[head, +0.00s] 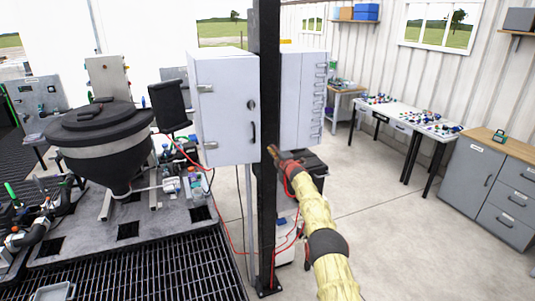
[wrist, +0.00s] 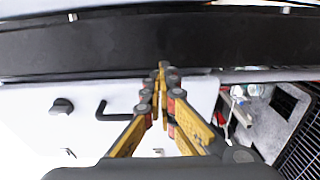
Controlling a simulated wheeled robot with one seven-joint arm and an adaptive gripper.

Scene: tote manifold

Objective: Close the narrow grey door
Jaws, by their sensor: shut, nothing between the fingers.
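A light grey door (head: 228,112) with hinges on its left edge and a black knob and handle near its right edge is left of a black post. The same door appears in the wrist view (wrist: 40,125). A narrower light grey panel (head: 302,100) with notches along its right edge is right of the post, which hides the part between. I cannot tell how far either stands open. My gripper (head: 273,152) is shut and empty, just right of the post and below the panel. In the wrist view my fingertips (wrist: 163,68) overlap the post's edge; contact is unclear.
The black post (head: 267,210) stands upright in front of the cabinet, close to my arm. A black hopper (head: 105,135) and a grated platform (head: 180,270) are at left. A white table (head: 405,113) and grey drawers (head: 470,172) are at right. Open floor (head: 390,220) lies between.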

